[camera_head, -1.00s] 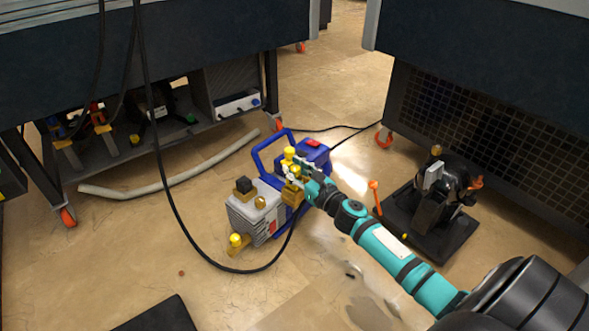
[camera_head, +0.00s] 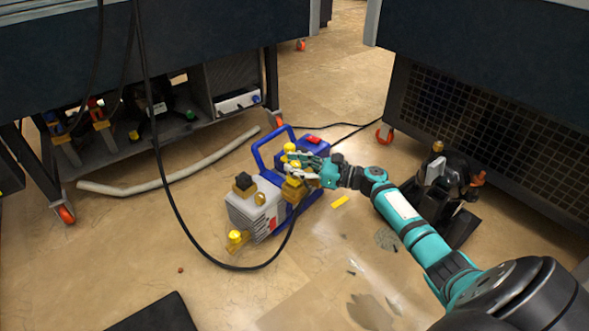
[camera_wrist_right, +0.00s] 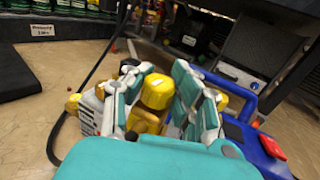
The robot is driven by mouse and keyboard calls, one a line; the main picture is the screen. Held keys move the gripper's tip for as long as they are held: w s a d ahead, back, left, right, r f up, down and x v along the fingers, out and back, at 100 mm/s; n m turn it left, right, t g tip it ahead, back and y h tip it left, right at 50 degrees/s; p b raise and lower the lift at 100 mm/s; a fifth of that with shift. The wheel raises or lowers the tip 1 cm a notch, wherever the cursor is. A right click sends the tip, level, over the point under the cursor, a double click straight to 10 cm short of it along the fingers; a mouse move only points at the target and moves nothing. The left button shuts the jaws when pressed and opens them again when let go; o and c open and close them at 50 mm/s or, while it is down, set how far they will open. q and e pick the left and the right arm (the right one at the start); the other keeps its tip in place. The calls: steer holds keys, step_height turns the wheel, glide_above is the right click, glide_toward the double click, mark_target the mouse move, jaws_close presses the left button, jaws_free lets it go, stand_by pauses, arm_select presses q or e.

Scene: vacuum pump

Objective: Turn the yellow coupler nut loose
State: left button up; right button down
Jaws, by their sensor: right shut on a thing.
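The vacuum pump stands on the floor in the head view, with a grey body (camera_head: 250,210) and a blue handle frame (camera_head: 262,150). Brass and yellow fittings sit on its top. My right gripper (camera_head: 297,166) is at these fittings, reaching in from the right. In the right wrist view its two fingers (camera_wrist_right: 160,98) stand on either side of the yellow coupler nut (camera_wrist_right: 157,91) and are shut on it. The nut's top shows, while its lower part is partly hidden by the gripper. My left gripper is out of view.
A black cable (camera_head: 180,213) loops over the floor in front of the pump. A black device on a dark base (camera_head: 462,228) stands to the right, partly behind my arm. A pale hose (camera_head: 180,181) lies behind. Open floor lies in front.

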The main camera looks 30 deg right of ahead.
steer(key=shift+f+n+g+y+b, duration=0.15)
steer(key=shift+n+g+y+b, duration=1.55)
steer(key=shift+g+y, duration=0.2)
steer(key=c, duration=1)
jaws_free()
steer(key=shift+d, duration=0.1)
steer(key=v, duration=0.7)
steer(key=shift+s+d, duration=0.2)
steer(key=shift+s, duration=0.1)
